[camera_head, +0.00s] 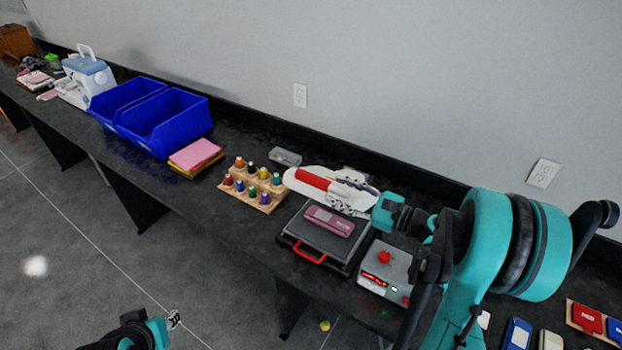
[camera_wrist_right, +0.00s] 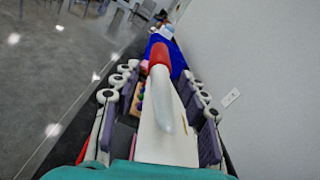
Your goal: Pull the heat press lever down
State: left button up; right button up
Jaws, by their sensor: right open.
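The heat press (camera_head: 312,240) stands on the dark bench, with a red front handle (camera_head: 309,252) and a grey control box (camera_head: 385,270) at its right. Its white lever (camera_head: 352,203) with a red grip (camera_head: 314,179) extends left above the press, roughly level in the head view. My right gripper (camera_head: 352,184) is at the lever. In the right wrist view the lever (camera_wrist_right: 168,135) runs between the open fingers of this gripper (camera_wrist_right: 160,78), its red end (camera_wrist_right: 159,54) pointing away. I cannot tell whether a finger touches it. My left gripper (camera_head: 165,325) is low at the bottom left, away from the bench; its jaws are unclear.
A maroon block (camera_head: 330,221) lies on the press. A wooden rack of coloured bottles (camera_head: 250,190), pink-topped sheets (camera_head: 195,155) and blue bins (camera_head: 178,120) stand to the left. The wall (camera_head: 400,80) is close behind. Open floor (camera_head: 90,240) lies in front.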

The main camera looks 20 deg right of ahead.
jog(key=x, duration=0.7)
jog(key=shift+a, duration=0.1)
jog(key=shift+b, duration=0.3)
grip_shut()
